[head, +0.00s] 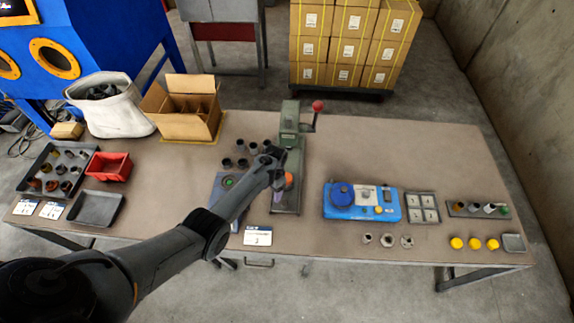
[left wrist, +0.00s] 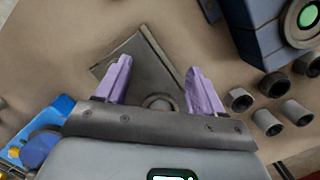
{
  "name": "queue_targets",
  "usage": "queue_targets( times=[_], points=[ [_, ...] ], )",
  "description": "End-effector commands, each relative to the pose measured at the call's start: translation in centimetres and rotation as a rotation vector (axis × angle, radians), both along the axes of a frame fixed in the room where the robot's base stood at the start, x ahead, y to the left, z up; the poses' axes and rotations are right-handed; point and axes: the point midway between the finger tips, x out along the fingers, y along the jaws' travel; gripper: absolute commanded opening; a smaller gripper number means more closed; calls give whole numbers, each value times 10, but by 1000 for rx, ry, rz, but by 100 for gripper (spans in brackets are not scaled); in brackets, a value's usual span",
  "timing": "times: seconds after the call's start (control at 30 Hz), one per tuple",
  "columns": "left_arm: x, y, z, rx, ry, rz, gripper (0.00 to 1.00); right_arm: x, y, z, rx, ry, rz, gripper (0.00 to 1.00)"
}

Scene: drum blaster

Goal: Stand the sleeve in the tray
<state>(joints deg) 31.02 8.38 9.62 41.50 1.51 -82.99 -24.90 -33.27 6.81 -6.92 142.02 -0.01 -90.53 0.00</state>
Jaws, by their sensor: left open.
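Several grey, hollow sleeves (head: 240,162) stand together on the table, left of the green press; they also show at the right of the left wrist view (left wrist: 267,122). My left gripper (head: 277,191) is over the press base, right of the sleeves. In the left wrist view its purple fingers (left wrist: 160,68) are apart, with the flat base plate behind them. A small round part (left wrist: 158,102) shows between them, partly hidden; I cannot tell what it is. A shallow dark tray (head: 96,208) lies empty at the left. Another dark tray (head: 34,152) holds several round parts. My right gripper is not visible.
The green press (head: 291,135) stands tall at the centre, beside a control box with a green button (head: 229,181). A red bin (head: 109,167), open carton (head: 185,108) and white sack (head: 112,110) are at left. A blue device (head: 361,202) is at right. The back right table is clear.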

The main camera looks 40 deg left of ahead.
Motion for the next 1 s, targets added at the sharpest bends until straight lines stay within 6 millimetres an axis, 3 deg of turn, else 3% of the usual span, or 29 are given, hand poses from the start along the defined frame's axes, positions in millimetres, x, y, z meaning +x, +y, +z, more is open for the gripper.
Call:
queue_targets(
  times=[0.03, 0.2, 0.4, 0.67, 1.0],
  points=[
    [23, 1, 12, -2, -38, 4, 68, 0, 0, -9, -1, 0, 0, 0],
    [70, 2, 51, -3, -127, 8, 68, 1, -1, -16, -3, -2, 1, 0],
    [91, 2, 70, -3, -168, 8, 68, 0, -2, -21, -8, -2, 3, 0],
    [92, 2, 60, -3, -171, 7, 68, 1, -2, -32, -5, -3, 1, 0],
    [92, 2, 28, -3, -171, 7, 68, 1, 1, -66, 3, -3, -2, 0]
  ],
)
